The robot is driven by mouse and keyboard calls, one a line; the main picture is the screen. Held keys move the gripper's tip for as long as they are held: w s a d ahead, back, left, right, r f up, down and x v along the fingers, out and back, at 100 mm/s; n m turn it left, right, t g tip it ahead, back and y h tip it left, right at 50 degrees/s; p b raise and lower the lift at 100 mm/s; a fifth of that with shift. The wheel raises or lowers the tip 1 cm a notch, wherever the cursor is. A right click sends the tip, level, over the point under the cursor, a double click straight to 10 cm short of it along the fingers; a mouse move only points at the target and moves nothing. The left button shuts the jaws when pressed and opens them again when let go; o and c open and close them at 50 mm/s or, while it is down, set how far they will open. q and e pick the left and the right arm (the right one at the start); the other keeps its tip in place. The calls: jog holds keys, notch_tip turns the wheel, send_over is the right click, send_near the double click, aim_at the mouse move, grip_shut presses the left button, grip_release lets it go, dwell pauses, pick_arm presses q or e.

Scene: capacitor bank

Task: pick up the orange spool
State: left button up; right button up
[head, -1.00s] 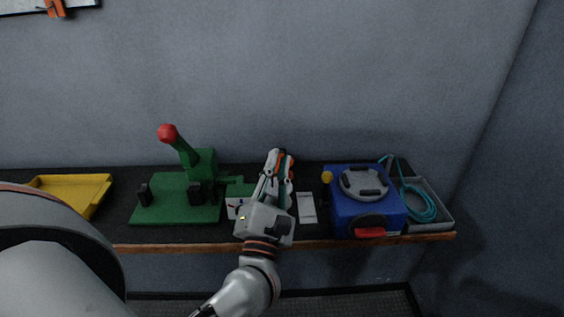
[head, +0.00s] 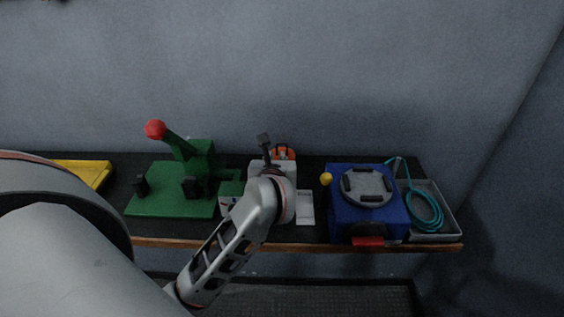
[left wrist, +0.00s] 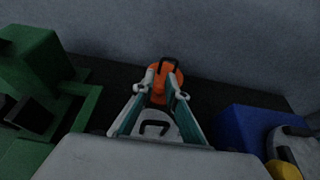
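The orange spool (head: 284,153) stands at the back of the dark bench, mostly hidden behind my left wrist in the head view. In the left wrist view the orange spool (left wrist: 176,77) has a dark handle-like loop on it. My left gripper (left wrist: 161,92) is open, its two teal-lined fingers apart with the spool between and just beyond the tips. I cannot tell whether the fingers touch it. In the head view my wrist hides the fingers. My right gripper is not in view.
A green fixture with a red-knobbed lever (head: 170,201) stands left, with a yellow tray (head: 85,172) beyond it. A blue box (head: 345,215) stands right, beside a grey tray (head: 447,211) with a teal cable (head: 428,214). A white card (head: 306,208) lies near the wrist. The wall is behind.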

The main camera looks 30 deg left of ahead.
aim_at(277, 150)
pick_arm(q)
jog(key=x, duration=0.4)
jog(key=shift+w+a+r+p, duration=0.1)
jog(key=shift+w+a+p, duration=0.15)
jog(key=shift+w+p, duration=0.1)
jog(key=shift+s, duration=0.1)
grip_shut()
notch_tip(277, 150, up, 20)
dwell(0.3)
jog(key=shift+d, duration=0.1)
dwell(0.7)
